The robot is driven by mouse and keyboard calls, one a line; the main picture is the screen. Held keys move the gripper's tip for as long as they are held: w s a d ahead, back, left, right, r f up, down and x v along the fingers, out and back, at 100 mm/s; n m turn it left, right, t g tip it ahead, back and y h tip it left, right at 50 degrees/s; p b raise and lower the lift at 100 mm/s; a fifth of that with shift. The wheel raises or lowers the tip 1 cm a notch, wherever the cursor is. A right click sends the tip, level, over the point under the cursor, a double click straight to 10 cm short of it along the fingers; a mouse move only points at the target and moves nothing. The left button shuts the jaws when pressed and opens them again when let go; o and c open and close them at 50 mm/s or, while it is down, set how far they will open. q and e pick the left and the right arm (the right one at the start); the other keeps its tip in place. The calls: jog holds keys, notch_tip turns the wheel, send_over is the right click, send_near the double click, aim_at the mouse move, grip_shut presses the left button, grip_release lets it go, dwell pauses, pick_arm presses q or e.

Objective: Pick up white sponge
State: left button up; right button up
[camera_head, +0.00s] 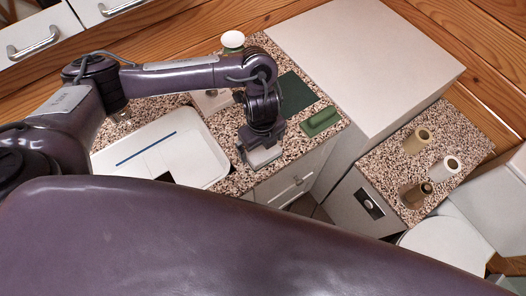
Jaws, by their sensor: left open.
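A pale whitish block, apparently the white sponge (264,158), lies on the speckled countertop (232,180) near its front edge. My left gripper (261,148) points down directly over it and hides its upper part. The left jaws are open. I cannot tell whether the fingers touch the sponge or straddle it. My right gripper is out of view.
A green block (321,121) and a dark green mat (296,92) lie right of my gripper. A white basin (190,158) is to the left. A white cup (232,40) stands behind. A tall white cabinet (365,60) bounds the right side.

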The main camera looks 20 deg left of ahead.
aim_at(263, 150)
pick_arm(q)
notch_tip(263, 150, down, 3)
jog(key=shift+w+d+f, duration=0.1)
jog(key=shift+w+d, duration=0.05)
jog(key=c, duration=0.7)
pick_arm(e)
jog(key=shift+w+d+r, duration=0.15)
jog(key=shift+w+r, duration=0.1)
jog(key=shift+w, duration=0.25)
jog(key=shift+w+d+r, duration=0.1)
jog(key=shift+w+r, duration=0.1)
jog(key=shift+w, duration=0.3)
pick_arm(q)
jog(key=shift+r, duration=0.65)
notch_tip(263, 150, up, 19)
jog(key=shift+f+p, duration=0.1)
jog(key=shift+p, duration=1.1)
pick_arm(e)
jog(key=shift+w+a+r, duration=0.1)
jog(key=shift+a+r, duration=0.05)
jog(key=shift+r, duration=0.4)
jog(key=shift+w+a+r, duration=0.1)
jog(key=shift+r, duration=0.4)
